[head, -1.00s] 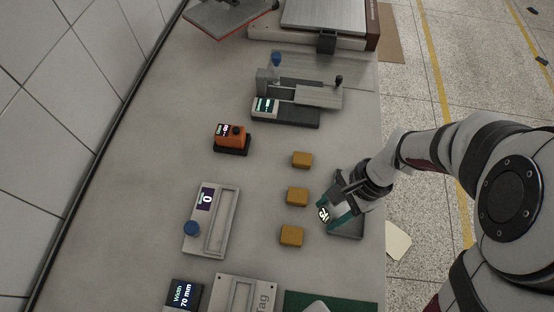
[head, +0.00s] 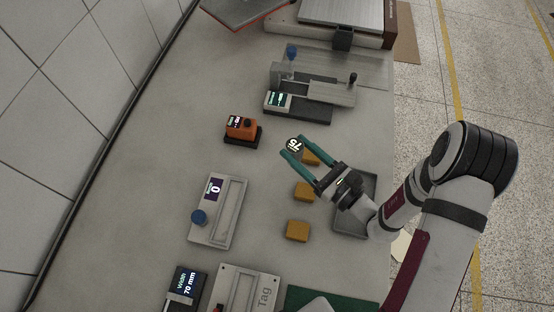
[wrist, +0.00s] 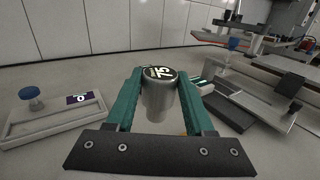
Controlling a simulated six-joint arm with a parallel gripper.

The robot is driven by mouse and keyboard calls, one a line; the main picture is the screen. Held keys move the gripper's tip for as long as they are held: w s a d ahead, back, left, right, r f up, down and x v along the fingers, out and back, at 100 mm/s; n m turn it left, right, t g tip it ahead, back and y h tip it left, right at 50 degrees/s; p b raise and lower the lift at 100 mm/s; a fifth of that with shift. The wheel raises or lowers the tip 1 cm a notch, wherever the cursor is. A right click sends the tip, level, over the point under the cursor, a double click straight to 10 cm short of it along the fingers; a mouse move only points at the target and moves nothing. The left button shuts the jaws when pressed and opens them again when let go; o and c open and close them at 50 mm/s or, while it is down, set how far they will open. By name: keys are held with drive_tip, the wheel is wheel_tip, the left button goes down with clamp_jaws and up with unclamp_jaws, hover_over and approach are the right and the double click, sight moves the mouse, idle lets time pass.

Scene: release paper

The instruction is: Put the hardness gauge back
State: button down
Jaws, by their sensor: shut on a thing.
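The hardness gauge is a silver cylinder (wrist: 160,100) with a round black dial reading about 75. In the head view its dial (head: 294,144) shows at the tips of my gripper (head: 298,152). My gripper's teal fingers are shut on the gauge, one on each side, and hold it upright in the wrist view (wrist: 160,98). It is above the bench, up and left of a shallow grey tray (head: 369,189). My wrist and forearm cover part of that tray. The gauge's height above the bench is hard to tell.
Three yellow blocks, one of them (head: 297,231), stand in a column left of the tray; my gripper partly covers the top one. An orange device (head: 241,127) sits left of the gauge. A grey fixture with a blue knob (head: 216,211) stands lower left, and a metal clamp fixture (head: 312,94) behind.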

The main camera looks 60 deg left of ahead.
drive_tip(key=s+a+f, duration=0.1)
drive_tip(key=f, duration=0.1)
drive_tip(key=s+a+f, duration=0.1)
drive_tip(key=f, duration=0.1)
drive_tip(key=s+a+f, duration=0.1)
drive_tip(key=a+f, duration=0.1)
drive_tip(key=shift+f, duration=0.45)
drive_tip(key=shift+d+f, duration=0.1)
drive_tip(key=shift+f, duration=0.2)
drive_tip(key=shift+c, duration=1.4)
unclamp_jaws()
drive_tip(key=shift+f, duration=0.15)
